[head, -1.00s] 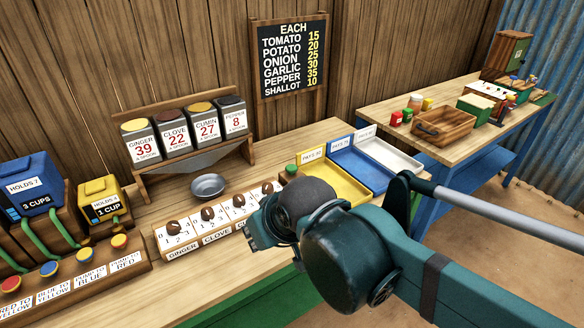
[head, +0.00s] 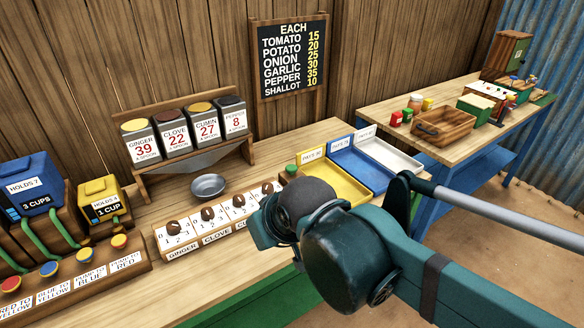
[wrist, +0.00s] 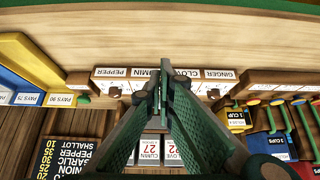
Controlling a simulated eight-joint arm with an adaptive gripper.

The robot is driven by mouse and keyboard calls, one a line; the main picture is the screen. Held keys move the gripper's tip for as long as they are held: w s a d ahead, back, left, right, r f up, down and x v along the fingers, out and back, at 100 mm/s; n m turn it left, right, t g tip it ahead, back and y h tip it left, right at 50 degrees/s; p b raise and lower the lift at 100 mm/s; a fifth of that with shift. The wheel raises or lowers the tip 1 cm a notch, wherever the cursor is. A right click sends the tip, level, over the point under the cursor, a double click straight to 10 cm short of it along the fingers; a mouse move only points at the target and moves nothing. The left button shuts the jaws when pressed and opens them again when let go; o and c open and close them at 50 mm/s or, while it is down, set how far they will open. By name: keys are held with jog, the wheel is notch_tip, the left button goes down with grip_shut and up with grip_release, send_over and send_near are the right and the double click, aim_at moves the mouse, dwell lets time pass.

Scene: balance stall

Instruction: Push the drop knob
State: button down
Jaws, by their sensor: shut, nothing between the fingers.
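A green knob (head: 291,169) stands on a small wooden block at the right end of the dial panel in the head view. It carries no label I can read, so I cannot confirm it is the drop knob. A green round top, likely the same knob, shows at the left in the wrist view (wrist: 83,99). My gripper (wrist: 160,85) is shut and empty, pointing over the counter by the labelled panel. In the head view my wrist hides its fingertips and part of the panel. I see no contact with the knob.
The dial panel (head: 216,238) has several brown dials. A grey bowl (head: 208,186) sits under the spice bins (head: 187,133). Yellow, blue and white pay trays (head: 340,186) lie right of the knob. Cup dispensers (head: 103,199) stand at the left.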

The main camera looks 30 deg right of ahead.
jog(key=shift+r, duration=0.1)
dwell(0.6)
notch_tip(320, 180, up, 7)
jog(key=n+t+y+p, duration=0.2)
jog(key=n+p, duration=0.9)
jog(key=p, duration=1)
send_over(288, 169)
jog(key=shift+d, duration=0.15)
jog(key=shift+w+f, duration=0.1)
jog(key=shift+f, duration=0.1)
jog(key=shift+f, duration=0.15)
jog(key=shift+f+b, duration=2.85)
jog(key=shift+f, duration=1.4)
jog(key=shift+f, duration=0.1)
